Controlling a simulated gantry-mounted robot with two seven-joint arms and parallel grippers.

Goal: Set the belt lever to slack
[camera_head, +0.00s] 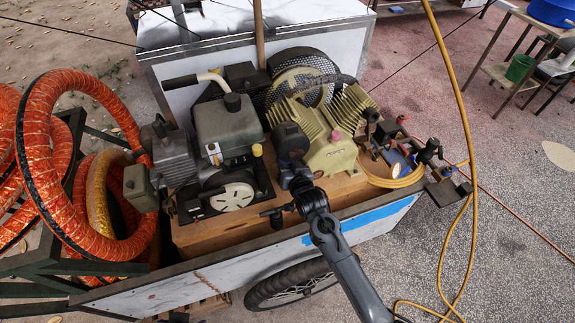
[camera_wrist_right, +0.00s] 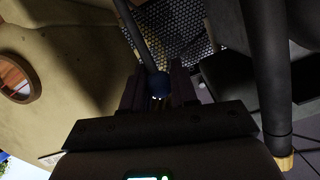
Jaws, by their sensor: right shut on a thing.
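The belt lever (camera_wrist_right: 135,32) shows in the right wrist view as a dark rod with a blue ball knob (camera_wrist_right: 158,83) at its near end. My right gripper (camera_wrist_right: 157,92) is shut on this knob, with one finger on each side. In the head view my right gripper (camera_head: 291,150) is between the engine and the green compressor, in front of the belt guard. The wrist hides the lever and knob there. The lever's base is not clear in either view. My left gripper is not in view.
The engine (camera_head: 222,125) stands left of my gripper and the green compressor (camera_head: 325,140) right of it. A black mesh belt guard (camera_head: 300,68) is behind. Orange hose coils (camera_head: 45,170) fill the cart's left end. A yellow hose (camera_head: 468,130) hangs at the right.

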